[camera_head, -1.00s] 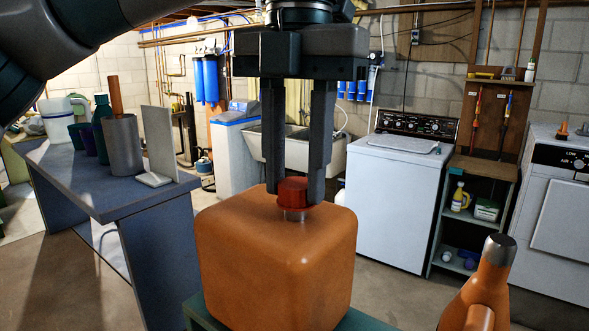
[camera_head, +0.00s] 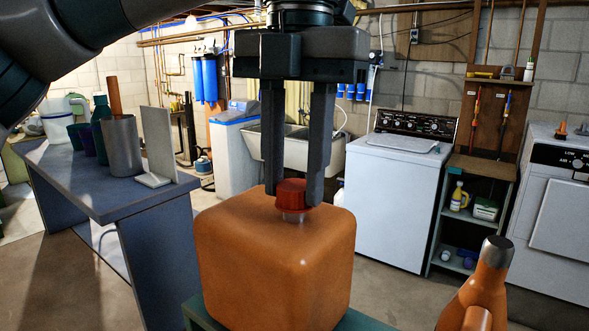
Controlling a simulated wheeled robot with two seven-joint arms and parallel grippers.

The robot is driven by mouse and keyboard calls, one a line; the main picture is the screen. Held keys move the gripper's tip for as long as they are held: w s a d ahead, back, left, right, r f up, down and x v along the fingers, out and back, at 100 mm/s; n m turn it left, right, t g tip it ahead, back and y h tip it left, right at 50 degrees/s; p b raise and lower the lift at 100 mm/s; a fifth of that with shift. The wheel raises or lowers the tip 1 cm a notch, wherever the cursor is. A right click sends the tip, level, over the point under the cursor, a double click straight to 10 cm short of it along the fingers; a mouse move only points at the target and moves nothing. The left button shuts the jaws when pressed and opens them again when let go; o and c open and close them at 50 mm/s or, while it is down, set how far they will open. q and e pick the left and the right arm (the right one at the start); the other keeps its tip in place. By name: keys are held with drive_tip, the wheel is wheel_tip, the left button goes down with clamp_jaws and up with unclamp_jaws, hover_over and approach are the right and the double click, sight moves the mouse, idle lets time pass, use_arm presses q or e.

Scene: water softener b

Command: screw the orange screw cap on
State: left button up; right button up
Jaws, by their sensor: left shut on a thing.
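The orange screw cap (camera_head: 291,192) is a short red-orange cylinder. It sits at the top of the pale metallic neck (camera_head: 294,216) on the big orange rounded container (camera_head: 275,262). My left gripper (camera_head: 292,194) points straight down, with its two dark fingers on either side of the cap, shut on it. A bit of the neck shows below the cap. Whether the threads are engaged is hidden inside the cap. My right gripper is not in view.
The container stands on a green support (camera_head: 362,322). An orange bottle-like thing with a grey top (camera_head: 496,250) is at lower right. A blue-grey bench (camera_head: 108,198) with a metal cylinder (camera_head: 122,146) stands left. A white washer (camera_head: 399,195) stands behind.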

use_arm(q)
drive_tip(key=shift+f, duration=0.4)
drive_tip(key=shift+s+a+f+b, duration=0.2)
drive_tip(key=shift+f+b, duration=0.2)
drive_tip(key=shift+b, duration=0.25)
drive_tip(key=o, duration=1.2)
drive_tip(key=shift+a, duration=0.1)
drive_tip(key=shift+o, duration=0.2)
drive_tip(key=shift+s+a, duration=0.2)
drive_tip(key=shift+s, duration=0.05)
